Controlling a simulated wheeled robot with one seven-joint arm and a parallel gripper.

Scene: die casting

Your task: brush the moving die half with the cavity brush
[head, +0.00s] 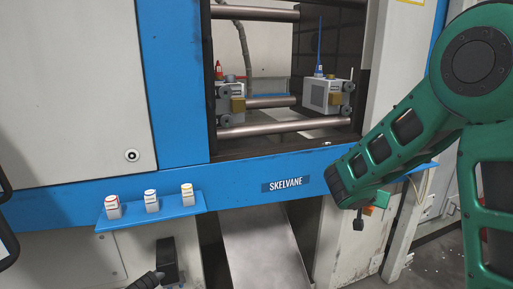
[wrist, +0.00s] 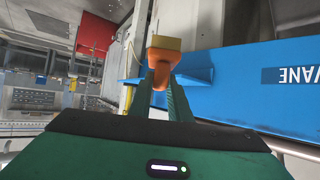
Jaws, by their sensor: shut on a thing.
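In the wrist view my gripper (wrist: 162,80) is shut on the cavity brush (wrist: 167,43), which has an orange handle and a yellowish-brown block head. In the head view my green arm hides most of the gripper, low at the right of the machine. Two grey die halves face each other in the machine opening. The left half (head: 236,90) has a red-topped fitting. The right half (head: 316,95) has a blue upright piece. I cannot tell by sight which one moves. The brush is outside the opening, apart from both halves.
Steel tie bars (head: 270,127) cross the opening in front of the halves. A blue shelf (head: 178,210) holds three small labelled containers at left. Another blue shelf (wrist: 195,76) is beside the brush. A metal chute (head: 262,250) slopes down below the opening.

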